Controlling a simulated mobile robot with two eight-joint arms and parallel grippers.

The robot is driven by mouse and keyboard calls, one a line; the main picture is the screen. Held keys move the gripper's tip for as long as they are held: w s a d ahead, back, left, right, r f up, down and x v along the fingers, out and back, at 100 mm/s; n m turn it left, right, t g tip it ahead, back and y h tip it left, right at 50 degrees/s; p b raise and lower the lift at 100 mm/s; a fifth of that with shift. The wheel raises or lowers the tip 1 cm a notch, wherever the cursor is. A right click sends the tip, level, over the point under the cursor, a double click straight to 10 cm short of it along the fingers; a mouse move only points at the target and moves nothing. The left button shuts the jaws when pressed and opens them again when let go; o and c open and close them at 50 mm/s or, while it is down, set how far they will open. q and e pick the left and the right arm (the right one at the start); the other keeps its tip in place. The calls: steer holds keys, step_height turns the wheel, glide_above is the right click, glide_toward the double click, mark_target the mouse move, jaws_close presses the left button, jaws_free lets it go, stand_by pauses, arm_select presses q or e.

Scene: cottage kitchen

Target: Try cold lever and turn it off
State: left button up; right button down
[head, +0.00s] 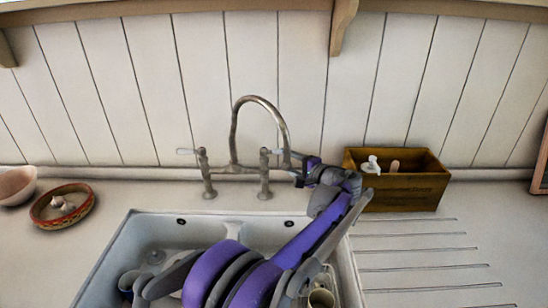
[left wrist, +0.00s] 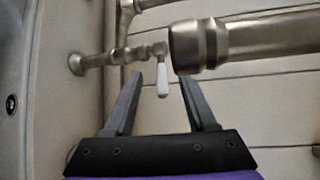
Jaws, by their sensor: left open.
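A brushed-metal bridge tap (head: 262,105) with a tall curved spout stands behind the sink (head: 125,238). Its left lever (head: 187,151) points left on its pillar. The right pillar (head: 264,175) has its lever close to my left gripper (head: 302,171), which partly hides it in the head view. In the left wrist view, a small white-tipped lever (left wrist: 162,82) lies between the two spread fingers of my left gripper (left wrist: 161,92), with a gap on both sides. No running water shows. I cannot tell which lever is cold. My right gripper is not in view.
A wooden box (head: 405,190) with a white pump bottle stands right of the tap, close to my left wrist. A patterned bowl (head: 45,221) and a pale bowl (head: 15,186) are at the left. The grooved drainboard (head: 430,260) is clear.

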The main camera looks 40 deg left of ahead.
arm_select(q)
steer(key=v, duration=0.2)
steer(key=shift+s+d+r, duration=0.15)
steer(key=shift+s+d, duration=0.05)
steer(key=shift+d, duration=0.2)
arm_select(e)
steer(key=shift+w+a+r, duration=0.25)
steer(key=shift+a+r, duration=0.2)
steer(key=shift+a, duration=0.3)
arm_select(q)
steer(key=shift+a+p, duration=0.1)
steer(key=shift+p, duration=0.2)
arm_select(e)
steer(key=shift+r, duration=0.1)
arm_select(q)
steer(key=v, duration=1)
steer(key=shift+d+b, duration=0.4)
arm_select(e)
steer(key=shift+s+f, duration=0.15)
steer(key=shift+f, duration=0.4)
arm_select(q)
steer(key=shift+r, duration=0.15)
